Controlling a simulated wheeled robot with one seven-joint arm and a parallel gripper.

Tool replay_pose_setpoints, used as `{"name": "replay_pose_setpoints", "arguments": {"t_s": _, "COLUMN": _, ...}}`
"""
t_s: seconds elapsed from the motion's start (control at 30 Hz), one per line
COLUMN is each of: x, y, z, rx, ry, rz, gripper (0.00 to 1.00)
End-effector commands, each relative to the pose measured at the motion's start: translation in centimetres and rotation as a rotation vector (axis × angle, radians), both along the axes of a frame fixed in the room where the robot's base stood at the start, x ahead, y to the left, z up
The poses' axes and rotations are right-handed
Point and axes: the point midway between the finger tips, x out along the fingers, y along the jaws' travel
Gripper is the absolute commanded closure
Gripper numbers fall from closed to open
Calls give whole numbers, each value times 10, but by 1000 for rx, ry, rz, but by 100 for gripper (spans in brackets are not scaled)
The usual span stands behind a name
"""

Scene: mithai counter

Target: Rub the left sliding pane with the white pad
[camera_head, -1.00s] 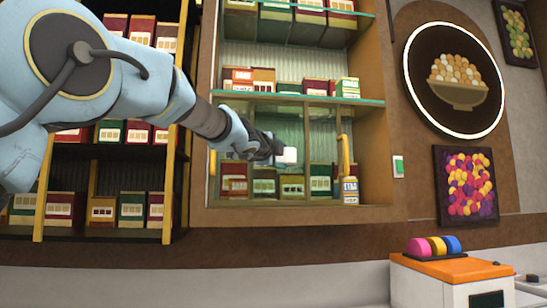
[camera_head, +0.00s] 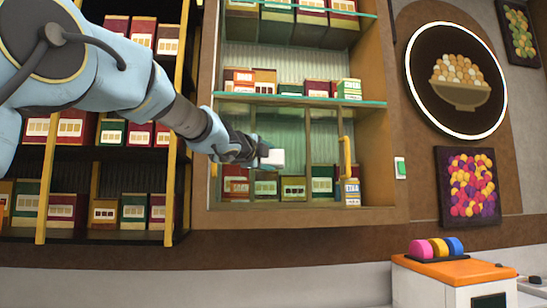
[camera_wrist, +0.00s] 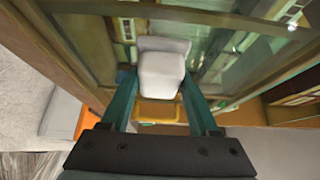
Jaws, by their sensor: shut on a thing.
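My gripper (camera_head: 262,158) is shut on the white pad (camera_head: 271,158), in front of the lower part of the wall cabinet. In the wrist view the white pad (camera_wrist: 162,70) sits between the two teal fingers of my gripper (camera_wrist: 160,88), its far end toward the glass. The left sliding pane (camera_head: 236,133) is at the left of the cabinet's lower opening, partly hidden by my gripper. I cannot tell whether the pad touches the glass. A yellow handle (camera_head: 347,157) stands at the right of the opening.
Sweet boxes (camera_head: 292,188) stand behind the glass, with more on the glass shelf (camera_head: 290,100) above. An open rack (camera_head: 100,140) of boxes is at the left. An orange-topped machine (camera_head: 455,272) stands at the lower right.

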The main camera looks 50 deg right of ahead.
Motion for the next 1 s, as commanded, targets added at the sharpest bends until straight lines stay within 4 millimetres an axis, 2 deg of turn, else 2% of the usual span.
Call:
{"name": "replay_pose_setpoints", "arguments": {"t_s": 0.03, "x": 7, "y": 5, "z": 1, "rx": 2, "ry": 1, "rz": 8, "gripper": 99}}
{"name": "replay_pose_setpoints", "arguments": {"t_s": 0.23, "x": 17, "y": 19, "z": 0, "rx": 2, "ry": 1, "rz": 8, "gripper": 99}}
{"name": "replay_pose_setpoints", "arguments": {"t_s": 1.0, "x": 38, "y": 51, "z": 0, "rx": 0, "ry": 0, "rz": 2, "gripper": 99}}
